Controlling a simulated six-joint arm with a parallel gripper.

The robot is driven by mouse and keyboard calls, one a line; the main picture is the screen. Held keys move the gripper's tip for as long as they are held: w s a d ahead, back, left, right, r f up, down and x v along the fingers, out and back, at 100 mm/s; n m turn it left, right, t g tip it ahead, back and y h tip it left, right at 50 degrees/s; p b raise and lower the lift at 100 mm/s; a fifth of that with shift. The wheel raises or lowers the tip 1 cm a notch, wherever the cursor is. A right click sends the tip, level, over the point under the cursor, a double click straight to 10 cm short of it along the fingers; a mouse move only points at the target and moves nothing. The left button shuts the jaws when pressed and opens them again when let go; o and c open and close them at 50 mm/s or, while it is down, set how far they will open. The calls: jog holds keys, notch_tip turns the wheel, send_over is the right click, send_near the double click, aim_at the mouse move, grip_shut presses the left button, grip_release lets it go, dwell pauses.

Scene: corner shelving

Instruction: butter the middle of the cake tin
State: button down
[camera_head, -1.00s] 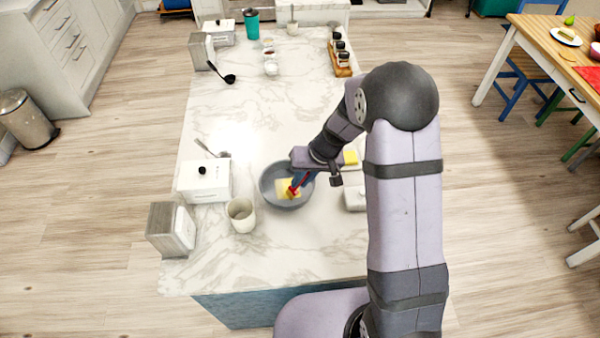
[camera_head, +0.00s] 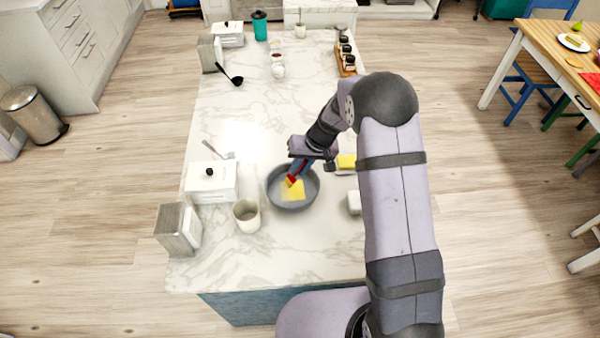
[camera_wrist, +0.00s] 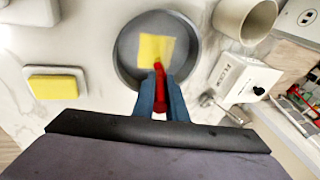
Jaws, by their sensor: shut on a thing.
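The round grey cake tin (camera_head: 274,198) stands on the marble counter; it also shows in the wrist view (camera_wrist: 121,65). A yellow butter patch (camera_head: 292,193) covers part of the middle of its floor; it shows as a rough square in the wrist view (camera_wrist: 155,48). My gripper (camera_head: 297,170) is shut on a red-handled brush (camera_wrist: 159,88). The brush tip is over the tin, at the patch's edge; I cannot tell whether it touches. A block of butter (camera_head: 346,161) lies on a dish right of the tin, and left in the wrist view (camera_wrist: 54,86).
A cream cup (camera_head: 247,217) and a white flour box (camera_head: 211,184) stand close left of the tin. A white lidded piece (camera_head: 354,201) lies to its right. A grey box (camera_head: 178,230) stands at the front left.

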jog(key=shift+s+a+b, duration=0.65)
jog(key=shift+s+b, duration=1.6)
jog(key=shift+s, duration=1)
notch_tip(320, 180, up, 8)
jog(key=p, duration=0.6)
